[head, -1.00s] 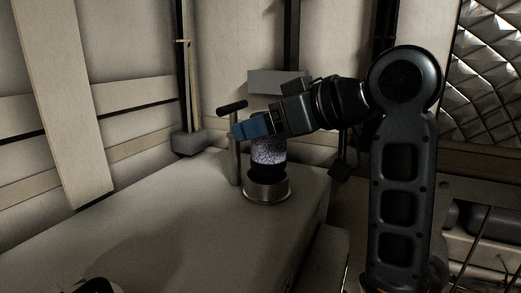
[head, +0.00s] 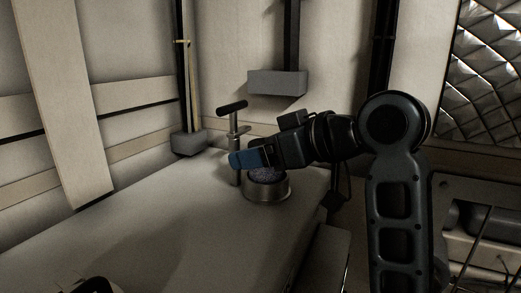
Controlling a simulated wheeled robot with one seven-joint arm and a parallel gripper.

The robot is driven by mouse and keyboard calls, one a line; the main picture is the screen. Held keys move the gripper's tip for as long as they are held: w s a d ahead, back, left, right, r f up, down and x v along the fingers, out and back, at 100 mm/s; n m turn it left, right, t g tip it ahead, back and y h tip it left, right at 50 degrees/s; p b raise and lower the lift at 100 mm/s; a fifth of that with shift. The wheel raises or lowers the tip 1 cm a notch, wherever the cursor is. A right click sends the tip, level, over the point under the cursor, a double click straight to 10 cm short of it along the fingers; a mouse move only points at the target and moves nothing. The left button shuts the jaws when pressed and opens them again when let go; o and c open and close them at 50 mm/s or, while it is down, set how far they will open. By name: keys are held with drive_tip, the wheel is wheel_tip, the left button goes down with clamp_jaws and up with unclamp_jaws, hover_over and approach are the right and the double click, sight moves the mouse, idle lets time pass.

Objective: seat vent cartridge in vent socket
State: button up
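The vent cartridge (head: 265,174) is a speckled grey-purple cylinder. In the head view its lower part is down inside the vent socket (head: 267,190), a round metal ring on the bench top. Only a short speckled band shows between the socket's rim and my gripper (head: 250,158). My gripper, with blue fingers, is level just above the socket and shut on the cartridge's upper part. The fingers hide the cartridge's top, and the socket wall hides its bottom, so I cannot tell whether it rests fully on the socket floor.
A metal post with a dark T-shaped handle (head: 232,107) stands close to the left of the socket, near the blue fingers. A grey box (head: 277,83) is on the back wall. The bench top (head: 170,215) is clear at front left.

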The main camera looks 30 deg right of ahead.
drive_tip(key=shift+o, duration=1.1)
drive_tip(key=shift+s+d+r, duration=0.15)
drive_tip(key=shift+s+r, duration=0.05)
drive_tip(key=shift+r, duration=0.15)
drive_tip(key=b+v, duration=0.7)
drive_tip(key=v, duration=0.4)
drive_tip(key=shift+s, duration=0.2)
drive_tip(key=shift+d, duration=0.1)
